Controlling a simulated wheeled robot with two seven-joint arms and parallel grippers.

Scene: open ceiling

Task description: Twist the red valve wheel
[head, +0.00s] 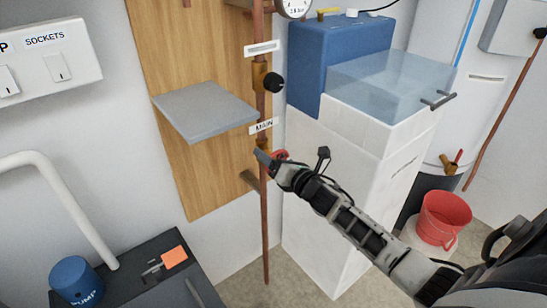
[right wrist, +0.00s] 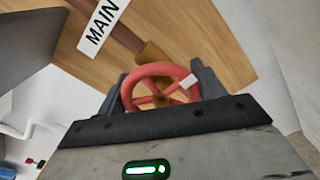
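The red valve wheel (right wrist: 134,77) sits on a brass fitting of the copper pipe, below the MAIN label. In the right wrist view it lies between the two grey fingers of my right gripper (right wrist: 162,86), one at each side of the rim. A white mark shows on the rim's right side. No clear gap shows between rim and fingers, so I cannot tell whether they grip it. In the head view a small red part of the wheel (head: 281,154) shows beside my right gripper (head: 268,157), which hides the rest. My left gripper is not in view.
A grey shelf (head: 205,110) juts from the wooden board (head: 164,62), left of the pipe (head: 265,225). A white block with a blue tank (head: 337,48) and a clear box (head: 385,85) stands to the right. A red bucket (head: 444,218) stands farther right.

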